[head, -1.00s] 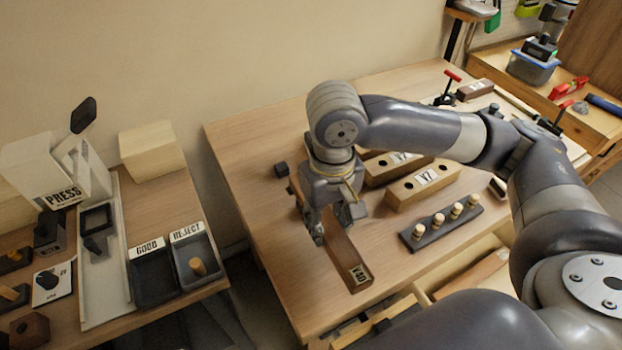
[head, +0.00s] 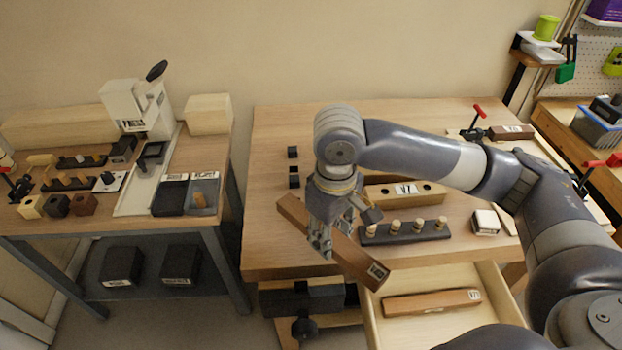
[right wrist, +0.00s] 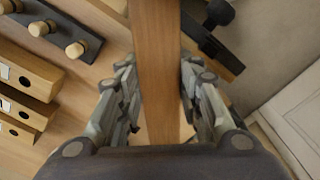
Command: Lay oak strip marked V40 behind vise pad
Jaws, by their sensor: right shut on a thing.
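My right gripper (head: 322,245) is shut on a long brown wooden strip (head: 350,252), which slants down to the right near the bench's front edge. A white label at its near end is too small to read surely now. In the right wrist view the strip (right wrist: 157,70) runs between both fingers (right wrist: 158,100). A dark vise (head: 300,300) hangs at the bench front, below and left of the strip; part of it, with a black knob (right wrist: 218,13), shows in the right wrist view. I cannot make out its pad clearly. My left gripper is out of view.
An open drawer (head: 375,318) holds another labelled wooden strip (head: 430,302). A dark rack with several pegs (head: 405,232) and drilled wooden blocks (head: 405,193) stand right of my gripper. Small black blocks (head: 293,152) lie at the bench's left. A side table (head: 110,222) stands left, across a gap.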

